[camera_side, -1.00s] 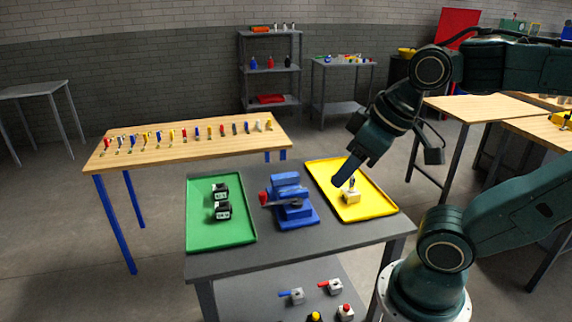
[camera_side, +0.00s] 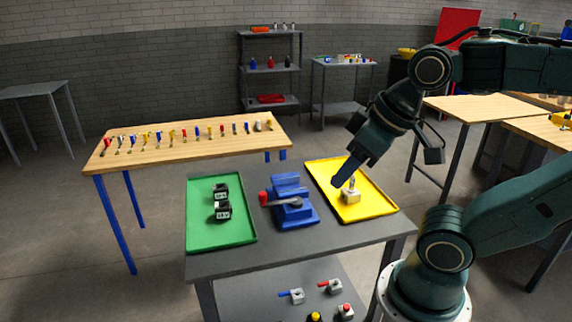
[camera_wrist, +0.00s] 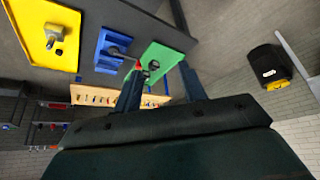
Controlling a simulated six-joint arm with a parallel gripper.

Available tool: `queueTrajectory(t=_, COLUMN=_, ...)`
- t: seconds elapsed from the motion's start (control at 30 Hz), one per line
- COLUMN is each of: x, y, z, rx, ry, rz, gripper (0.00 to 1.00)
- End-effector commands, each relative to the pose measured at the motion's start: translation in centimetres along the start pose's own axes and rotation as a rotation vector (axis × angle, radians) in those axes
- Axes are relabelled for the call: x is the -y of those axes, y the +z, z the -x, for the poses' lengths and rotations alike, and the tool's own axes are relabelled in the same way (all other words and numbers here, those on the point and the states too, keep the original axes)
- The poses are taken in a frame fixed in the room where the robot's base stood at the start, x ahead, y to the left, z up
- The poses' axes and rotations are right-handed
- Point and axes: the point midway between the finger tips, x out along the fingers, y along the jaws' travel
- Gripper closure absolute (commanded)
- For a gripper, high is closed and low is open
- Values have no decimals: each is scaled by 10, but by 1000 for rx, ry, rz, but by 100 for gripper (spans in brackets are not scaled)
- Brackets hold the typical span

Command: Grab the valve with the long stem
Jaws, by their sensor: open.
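A pale beige valve (camera_side: 350,195) with an upright stem sits in the yellow tray (camera_side: 378,207) on the grey table. My gripper (camera_side: 342,180) is tilted downward above the tray, its fingers close to the valve's upper left in the side view. Whether they touch it cannot be told. In the wrist view, my gripper (camera_wrist: 158,82) is open with nothing between its fingers. The valve (camera_wrist: 54,32) lies far to the left of the fingers there, in the yellow tray (camera_wrist: 30,12).
Several small valves (camera_side: 334,287) lie on the lower shelf. A wooden table (camera_side: 190,150) with a row of tools stands behind.

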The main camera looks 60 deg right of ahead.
Motion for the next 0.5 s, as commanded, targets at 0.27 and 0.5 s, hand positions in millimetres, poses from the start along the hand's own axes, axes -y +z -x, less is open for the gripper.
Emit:
queueTrajectory(t=0.27, x=-3, y=-5, z=0, rx=12, ry=8, rz=-27, gripper=59)
queueTrajectory(t=0.5, x=-20, y=-28, z=-5, rx=69, ry=42, rz=-159, gripper=59)
